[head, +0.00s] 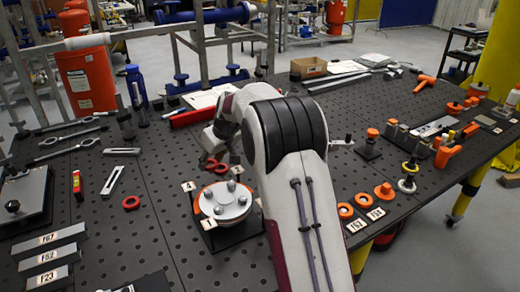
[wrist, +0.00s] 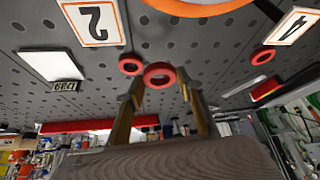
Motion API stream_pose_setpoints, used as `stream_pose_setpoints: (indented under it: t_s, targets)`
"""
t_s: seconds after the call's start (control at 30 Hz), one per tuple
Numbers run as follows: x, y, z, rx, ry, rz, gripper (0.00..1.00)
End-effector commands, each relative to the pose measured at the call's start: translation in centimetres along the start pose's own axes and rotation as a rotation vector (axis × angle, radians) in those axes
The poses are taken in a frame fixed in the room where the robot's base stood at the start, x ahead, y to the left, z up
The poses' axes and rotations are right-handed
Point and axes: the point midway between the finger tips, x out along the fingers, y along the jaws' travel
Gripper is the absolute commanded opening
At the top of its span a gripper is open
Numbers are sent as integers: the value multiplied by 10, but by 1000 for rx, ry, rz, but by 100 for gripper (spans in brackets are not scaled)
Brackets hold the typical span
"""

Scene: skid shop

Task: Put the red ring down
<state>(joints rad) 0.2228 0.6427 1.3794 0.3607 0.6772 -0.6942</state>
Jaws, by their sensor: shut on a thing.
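My gripper (wrist: 164,92) is shut on a red ring (wrist: 160,75), which sits between its two fingertips in the wrist view. A second red ring (wrist: 130,64) lies on the dark perforated table (wrist: 215,75) just beside it. A third red ring (wrist: 262,56) lies farther off, near a card marked 4; it also shows in the head view (head: 131,202). In the head view my gripper (head: 213,159) is low over the table behind the round fixture, partly hidden by my arm. I cannot tell whether the held ring touches the table.
A round grey fixture with an orange rim (head: 222,200) stands close in front of my gripper. A card marked 2 (wrist: 92,20) lies nearby. A red bar (head: 192,117) lies behind. Orange rings (head: 362,200) and several parts fill the right side. Clear table lies left of the fixture.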

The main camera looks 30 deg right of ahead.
Motion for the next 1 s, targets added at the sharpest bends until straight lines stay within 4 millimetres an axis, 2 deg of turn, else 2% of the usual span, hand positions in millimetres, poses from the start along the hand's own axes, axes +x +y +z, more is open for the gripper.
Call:
stream_pose_setpoints:
  t_s: [0.03,0.3,0.4,0.47,0.63,0.8,1.0]
  targets:
    - [-1,20,1,29,1,18,24]
    - [-14,111,9,179,1,105,24]
    - [-22,142,12,238,1,139,24]
    - [-26,155,11,268,2,156,24]
    - [-38,173,4,328,2,191,24]
    - [-47,178,-3,372,0,215,24]
    - [-50,178,-1,412,-1,237,24]
